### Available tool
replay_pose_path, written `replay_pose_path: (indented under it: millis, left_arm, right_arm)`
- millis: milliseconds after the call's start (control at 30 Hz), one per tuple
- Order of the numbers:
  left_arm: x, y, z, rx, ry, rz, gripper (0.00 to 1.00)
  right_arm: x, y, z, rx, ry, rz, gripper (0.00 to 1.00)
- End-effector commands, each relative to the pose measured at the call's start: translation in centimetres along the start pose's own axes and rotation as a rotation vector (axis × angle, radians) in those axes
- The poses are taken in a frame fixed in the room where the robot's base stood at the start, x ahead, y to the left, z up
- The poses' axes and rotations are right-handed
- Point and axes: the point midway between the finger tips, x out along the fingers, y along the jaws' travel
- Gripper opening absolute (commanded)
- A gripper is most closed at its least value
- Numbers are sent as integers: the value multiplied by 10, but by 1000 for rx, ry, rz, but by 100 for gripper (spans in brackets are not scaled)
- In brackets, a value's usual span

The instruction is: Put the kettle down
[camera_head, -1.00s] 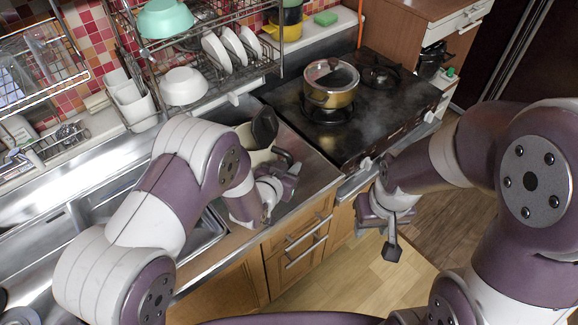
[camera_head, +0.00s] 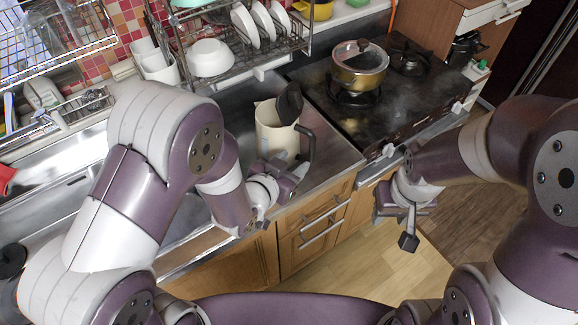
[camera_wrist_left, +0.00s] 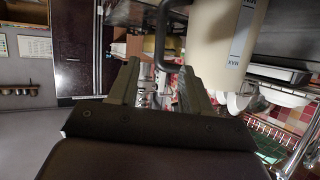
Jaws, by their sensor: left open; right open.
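The kettle (camera_head: 272,133) is cream with a black lid and black handle. It stands upright on the steel counter (camera_head: 333,150) between the sink and the stove. My left gripper (camera_head: 288,178) is open in front of the kettle, near the lower end of its handle. In the left wrist view, the cream kettle body (camera_wrist_left: 222,45) is beyond the open fingers (camera_wrist_left: 155,85), and its dark handle (camera_wrist_left: 165,35) shows between and above the fingertips. The fingers do not appear shut on it. My right gripper (camera_head: 408,225) is open and empty in front of the counter, over the floor.
A pot with a glass lid (camera_head: 360,68) sits on the black stove (camera_head: 405,100) to the right. A dish rack (camera_head: 235,70) with plates and a white bowl (camera_head: 210,57) stands behind the kettle. Bare counter lies right of the kettle.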

Motion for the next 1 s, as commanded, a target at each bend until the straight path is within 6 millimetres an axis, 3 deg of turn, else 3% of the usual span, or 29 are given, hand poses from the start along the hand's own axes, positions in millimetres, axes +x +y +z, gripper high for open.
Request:
replay_pose_path:
  millis: [267,367,467,533,633,733,833,1000]
  left_arm:
    - [-13,-2,0,-1,-8,-4,49]
    - [-17,-23,4,-28,-123,-53,49]
    - [-44,-62,19,-111,-381,-151,49]
    - [-79,-81,33,-194,-580,-208,49]
    - [-133,-90,48,-316,-819,-257,49]
    - [-173,-88,54,-405,-971,-274,49]
    - [-189,-84,56,-442,-1035,-276,49]
    - [-191,-83,57,-444,-1044,-274,49]
  right_arm:
    - [1,0,0,0,0,0,43]
    - [1,0,0,0,0,0,43]
    - [1,0,0,0,0,0,43]
    - [1,0,0,0,0,0,43]
    - [1,0,0,0,0,0,43]
    - [1,0,0,0,0,0,43]
    - [1,0,0,0,0,0,43]
    - [1,0,0,0,0,0,43]
